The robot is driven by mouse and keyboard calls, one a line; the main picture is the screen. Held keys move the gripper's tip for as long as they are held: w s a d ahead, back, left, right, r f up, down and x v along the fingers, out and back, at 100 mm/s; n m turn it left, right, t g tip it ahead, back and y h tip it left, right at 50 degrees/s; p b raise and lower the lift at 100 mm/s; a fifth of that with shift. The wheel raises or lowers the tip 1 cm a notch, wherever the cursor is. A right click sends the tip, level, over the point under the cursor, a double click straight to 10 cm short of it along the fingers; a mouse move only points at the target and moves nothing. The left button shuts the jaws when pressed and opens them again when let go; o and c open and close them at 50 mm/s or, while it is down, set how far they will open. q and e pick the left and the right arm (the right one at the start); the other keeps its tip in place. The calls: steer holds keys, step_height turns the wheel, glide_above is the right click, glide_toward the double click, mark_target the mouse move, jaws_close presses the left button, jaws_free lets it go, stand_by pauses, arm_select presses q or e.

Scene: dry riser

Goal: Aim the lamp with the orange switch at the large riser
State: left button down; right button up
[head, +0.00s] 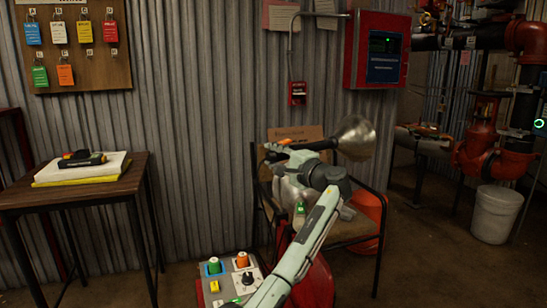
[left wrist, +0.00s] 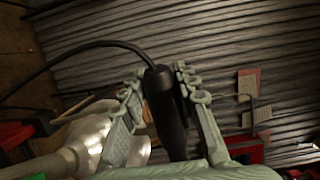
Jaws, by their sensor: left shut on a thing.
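My left gripper (head: 276,152) is shut on the dark handle of a lamp, held above the chair. The lamp's silver bowl shade (head: 356,138) points right in the head view, toward the pipework side. A small orange patch shows by the handle, probably its switch. In the left wrist view the black handle (left wrist: 166,110) sits between my fingers, with a cord running off to the upper left. The large riser (head: 522,95), a thick dark vertical pipe with red fittings, stands at the far right. My right gripper is not in view.
A chair (head: 352,228) stands below, with a silver object partly hidden by my arm. A control box (head: 232,280) with green and orange knobs is at front. A table (head: 100,184) stands left, a white bucket (head: 496,214) right. Floor between chair and bucket is clear.

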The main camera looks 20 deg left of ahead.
arm_select(q)
steer(key=c, duration=1.1)
jaws_free()
steer(key=v, duration=1.2)
steer(key=shift+d, duration=0.1)
